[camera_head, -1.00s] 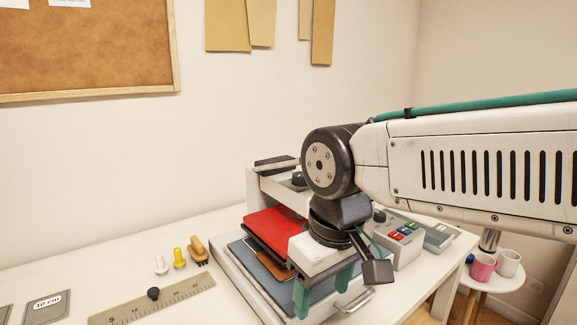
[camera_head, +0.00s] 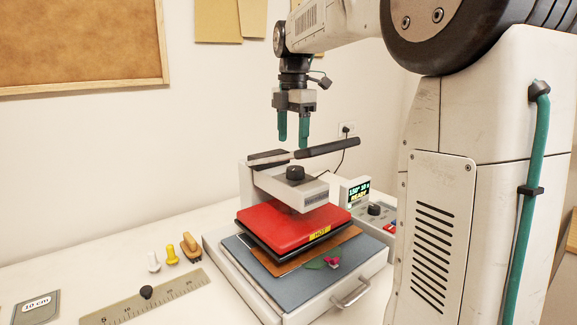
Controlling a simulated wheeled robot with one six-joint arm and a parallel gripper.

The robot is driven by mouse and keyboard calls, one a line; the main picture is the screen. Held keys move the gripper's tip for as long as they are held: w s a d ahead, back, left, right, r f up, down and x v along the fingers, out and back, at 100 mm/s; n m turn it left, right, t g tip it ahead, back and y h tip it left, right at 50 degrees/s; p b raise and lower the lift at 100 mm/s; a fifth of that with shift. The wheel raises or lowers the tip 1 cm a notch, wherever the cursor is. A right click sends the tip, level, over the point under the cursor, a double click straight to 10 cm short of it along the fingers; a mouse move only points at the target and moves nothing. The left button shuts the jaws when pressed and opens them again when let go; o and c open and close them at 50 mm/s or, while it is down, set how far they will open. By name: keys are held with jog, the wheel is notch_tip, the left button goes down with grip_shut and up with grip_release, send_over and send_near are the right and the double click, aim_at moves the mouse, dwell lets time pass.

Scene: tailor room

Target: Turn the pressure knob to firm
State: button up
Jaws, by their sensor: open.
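A heat press (camera_head: 262,189) stands on the white table with its red upper plate (camera_head: 290,229) raised above the grey lower plate (camera_head: 318,284). A black knob (camera_head: 295,173) sits on top of the press arm. I cannot read its setting. Another dark knob (camera_head: 374,209) is on the control box (camera_head: 358,196), whose screen reads READY. My gripper (camera_head: 293,145) is open and empty, pointing down with green fingers. In the picture its fingertips are just above the black lever handle (camera_head: 328,148) and the top knob. I cannot tell whether they touch the handle.
A brown piece with small pink and green shapes (camera_head: 331,262) lies on the lower plate. The front drawer handle (camera_head: 351,294) sticks out.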

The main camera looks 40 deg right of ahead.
aim_at(295, 168)
jog(key=shift+d+f, duration=0.25)
jog(key=shift+d, duration=0.15)
notch_tip(295, 168, down, 8)
jog(key=shift+s+r, duration=0.1)
jog(key=shift+r, duration=0.15)
jog(key=c, duration=1)
